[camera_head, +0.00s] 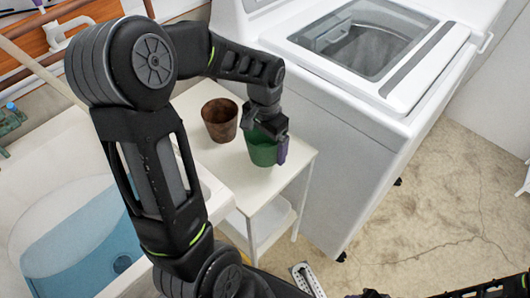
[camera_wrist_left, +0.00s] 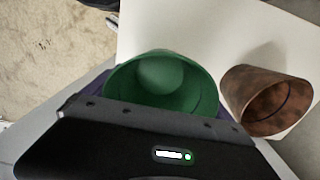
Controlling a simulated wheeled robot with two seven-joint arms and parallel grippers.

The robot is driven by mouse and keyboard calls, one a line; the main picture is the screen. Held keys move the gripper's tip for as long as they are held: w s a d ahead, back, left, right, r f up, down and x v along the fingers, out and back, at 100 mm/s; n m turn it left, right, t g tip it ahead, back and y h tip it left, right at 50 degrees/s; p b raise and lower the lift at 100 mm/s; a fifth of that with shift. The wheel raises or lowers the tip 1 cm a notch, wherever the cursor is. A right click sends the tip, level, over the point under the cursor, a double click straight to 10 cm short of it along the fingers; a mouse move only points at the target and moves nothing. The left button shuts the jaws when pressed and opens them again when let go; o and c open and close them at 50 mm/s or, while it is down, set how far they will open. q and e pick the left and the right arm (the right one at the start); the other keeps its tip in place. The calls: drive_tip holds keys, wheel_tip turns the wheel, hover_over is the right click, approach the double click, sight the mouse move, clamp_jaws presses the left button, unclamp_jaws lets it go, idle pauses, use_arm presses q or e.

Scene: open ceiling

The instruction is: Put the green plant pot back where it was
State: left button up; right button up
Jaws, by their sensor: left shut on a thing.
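The green plant pot (camera_head: 261,150) is over the front part of a small white table (camera_head: 225,164) in the head view. I cannot tell whether its base touches the top. My left gripper (camera_head: 268,136) reaches down from above and is shut on the pot's rim, with a purple finger pad against its right side. In the left wrist view the green pot (camera_wrist_left: 163,82) is open-mouthed and looks empty, partly hidden behind the gripper body. A rusty brown pot (camera_head: 219,120) stands on the table to the left of it; it also shows in the wrist view (camera_wrist_left: 265,100). My right gripper does not show clearly.
A white washing machine (camera_head: 340,130) stands close on the right of the table. A sink basin (camera_head: 75,230) with blue water is on the left. The table has a lower shelf (camera_head: 268,222). The tan floor (camera_head: 450,190) at the right is mostly clear.

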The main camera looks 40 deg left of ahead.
use_arm(q)
drive_tip(key=shift+f, duration=1.85)
drive_tip(key=shift+f, duration=0.1)
drive_tip(key=o, duration=1.1)
drive_tip(key=shift+f, duration=0.1)
drive_tip(key=shift+c, duration=0.2)
drive_tip(key=shift+o, duration=0.3)
drive_tip(key=shift+r, duration=0.2)
drive_tip(key=shift+r, duration=0.15)
wheel_tip(320, 180, up, 12)
